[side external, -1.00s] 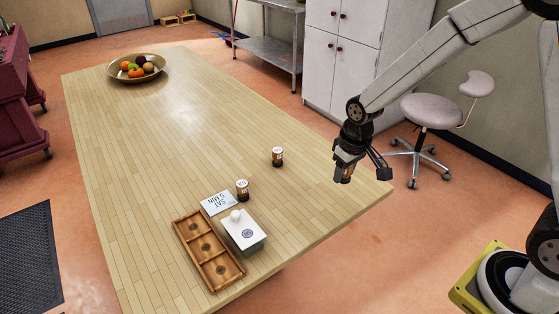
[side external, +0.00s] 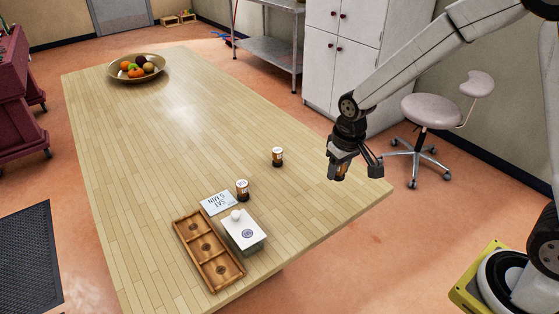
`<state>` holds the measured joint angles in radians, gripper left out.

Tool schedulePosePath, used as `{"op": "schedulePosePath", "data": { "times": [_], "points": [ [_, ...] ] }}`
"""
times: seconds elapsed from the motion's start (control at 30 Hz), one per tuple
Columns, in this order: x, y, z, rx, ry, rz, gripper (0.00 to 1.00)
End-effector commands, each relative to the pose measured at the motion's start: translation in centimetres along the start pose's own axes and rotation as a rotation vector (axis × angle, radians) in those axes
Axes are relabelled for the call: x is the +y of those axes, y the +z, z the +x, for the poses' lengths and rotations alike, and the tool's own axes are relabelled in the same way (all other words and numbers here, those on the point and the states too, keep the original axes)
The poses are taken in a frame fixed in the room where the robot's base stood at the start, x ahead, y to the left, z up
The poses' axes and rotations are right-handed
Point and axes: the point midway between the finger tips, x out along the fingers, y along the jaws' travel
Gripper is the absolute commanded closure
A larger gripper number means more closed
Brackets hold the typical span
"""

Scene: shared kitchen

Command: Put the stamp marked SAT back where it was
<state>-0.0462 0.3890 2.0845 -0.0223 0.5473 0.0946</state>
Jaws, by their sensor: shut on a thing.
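My gripper (side external: 340,174) is at the right side of the table, above its surface near the right edge. It is shut on a small stamp (side external: 339,171), brown and dark, mostly hidden by the fingers; its marking cannot be read. A second stamp (side external: 277,156), dark with a pale band, stands upright on the table left of my gripper. A third similar stamp (side external: 242,189) stands by a white card (side external: 217,203) with upside-down writing that seems to include SAT. The stamps' own labels are too small to read. A wooden tray (side external: 187,221) with three compartments lies in front.
A white-topped block (side external: 243,238) with a round purple mark and a small white ball (side external: 235,215) sits beside the tray. A fruit bowl (side external: 135,75) stands at the far end. The table's middle is clear. A stool (side external: 428,111) stands beyond the right edge.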

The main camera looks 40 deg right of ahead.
Motion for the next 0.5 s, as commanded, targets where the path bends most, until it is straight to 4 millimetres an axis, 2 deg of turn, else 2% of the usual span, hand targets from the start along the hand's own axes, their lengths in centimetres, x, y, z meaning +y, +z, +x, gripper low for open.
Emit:
{"op": "schedulePosePath", "data": {
  "times": [0.3, 0.5],
  "points": [
    [-5.4, -2.8, -2.8, 0.002, 0.008, 0.084, 1.00],
    [-7.7, -3.6, -4.1, 0.001, 0.014, 0.126, 1.00]
  ]
}}
